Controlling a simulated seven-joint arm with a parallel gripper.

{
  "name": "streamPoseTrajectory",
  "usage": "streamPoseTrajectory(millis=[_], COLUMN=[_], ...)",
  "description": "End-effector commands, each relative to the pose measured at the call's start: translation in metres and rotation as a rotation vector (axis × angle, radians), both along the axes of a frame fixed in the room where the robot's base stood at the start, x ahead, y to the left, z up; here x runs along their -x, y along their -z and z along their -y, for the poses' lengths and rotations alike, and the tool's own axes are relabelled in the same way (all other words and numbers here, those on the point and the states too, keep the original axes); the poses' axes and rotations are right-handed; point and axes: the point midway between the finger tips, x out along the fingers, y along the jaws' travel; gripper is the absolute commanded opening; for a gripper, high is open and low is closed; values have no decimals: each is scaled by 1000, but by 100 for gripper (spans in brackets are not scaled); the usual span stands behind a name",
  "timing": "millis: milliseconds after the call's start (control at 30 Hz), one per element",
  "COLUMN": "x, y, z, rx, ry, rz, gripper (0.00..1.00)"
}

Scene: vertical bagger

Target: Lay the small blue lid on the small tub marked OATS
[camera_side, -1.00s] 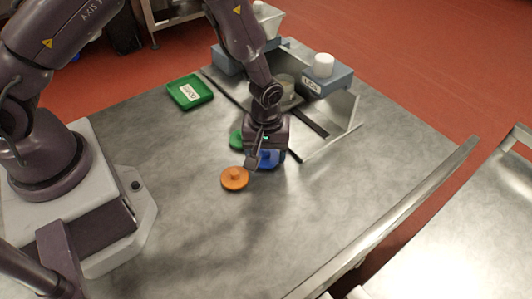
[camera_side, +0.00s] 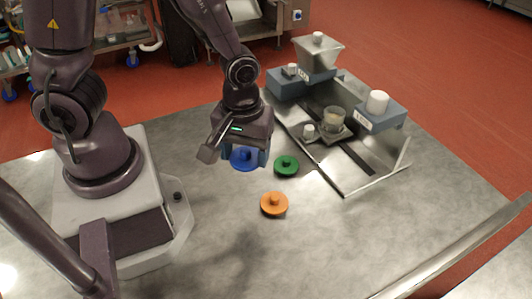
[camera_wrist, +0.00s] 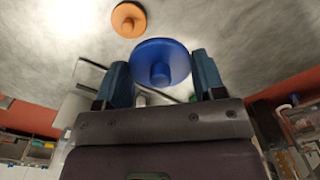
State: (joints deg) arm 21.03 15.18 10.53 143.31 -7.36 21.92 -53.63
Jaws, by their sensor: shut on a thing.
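The blue lid (camera_side: 243,159), a round disc with a knob, is between the fingers of my gripper (camera_side: 244,155). In the wrist view the lid (camera_wrist: 160,62) spans the gap between my two fingers (camera_wrist: 163,82), which are shut on its rim. I cannot tell how far the lid is above the table. A small clear tub (camera_side: 333,120) with pale contents stands on a plate in the metal channel, right of my gripper. No OATS marking is legible.
A green lid (camera_side: 286,165) and an orange lid (camera_side: 274,204) lie close by on the grey table. The front of the table is clear.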

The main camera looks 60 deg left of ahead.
Motion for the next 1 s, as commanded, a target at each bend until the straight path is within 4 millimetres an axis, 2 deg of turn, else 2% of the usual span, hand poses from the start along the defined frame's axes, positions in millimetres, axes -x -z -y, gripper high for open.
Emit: streamPoseTrajectory(millis=[133,267,367,700,900,1000], x=[6,-20,-51,-179,-240,-263], y=[7,14,19,27,19,9], z=[-11,-21,-31,-76,-101,-108], rx=[-12,-23,-27,-30,-22,-17], ry=[-38,-83,-114,-154,-124,-98], rz=[-31,-24,-15,5,16,21], gripper=[41,41,41,41,41,41])
